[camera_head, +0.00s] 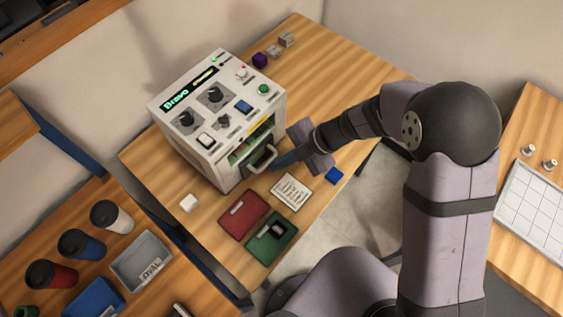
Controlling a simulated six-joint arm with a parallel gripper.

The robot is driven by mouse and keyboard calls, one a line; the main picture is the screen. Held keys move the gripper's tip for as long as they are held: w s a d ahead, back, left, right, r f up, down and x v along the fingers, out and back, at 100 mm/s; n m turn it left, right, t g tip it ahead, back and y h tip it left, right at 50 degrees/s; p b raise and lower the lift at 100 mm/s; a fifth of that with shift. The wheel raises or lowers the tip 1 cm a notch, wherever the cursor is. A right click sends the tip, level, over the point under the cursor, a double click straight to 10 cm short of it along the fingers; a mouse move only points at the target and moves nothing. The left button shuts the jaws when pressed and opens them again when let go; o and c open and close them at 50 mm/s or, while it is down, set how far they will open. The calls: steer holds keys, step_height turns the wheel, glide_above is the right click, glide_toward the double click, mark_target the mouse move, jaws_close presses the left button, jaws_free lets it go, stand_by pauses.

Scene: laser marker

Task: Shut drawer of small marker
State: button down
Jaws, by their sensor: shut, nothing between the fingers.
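The small marker (203,139) is a white box machine with knobs, switches and a lit "Bravo" display on its sloped top, standing on the wooden table. The drawer looks partly pulled out, though how far is hard to tell. My gripper (278,162) is shut and empty, its fingertips close to the right side of the handle. I cannot tell whether they touch it.
In front of the machine lie a red tray (236,224), a green tray (259,248) with a dark item, a printed note (291,192) and a white cube (188,203). A blue block (334,176) lies right. Small cubes (273,51) stand behind. Cups (76,243) stand on the left table.

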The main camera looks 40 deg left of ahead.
steer(key=shift+a+r, duration=0.1)
steer(key=shift+a, duration=0.05)
steer(key=d, duration=0.2)
steer(key=d+f, duration=0.1)
steer(key=d, duration=0.1)
steer(key=shift+d, duration=0.3)
steer(key=v, duration=1)
steer(key=shift+a, duration=0.2)
steer(key=shift+r, duration=0.1)
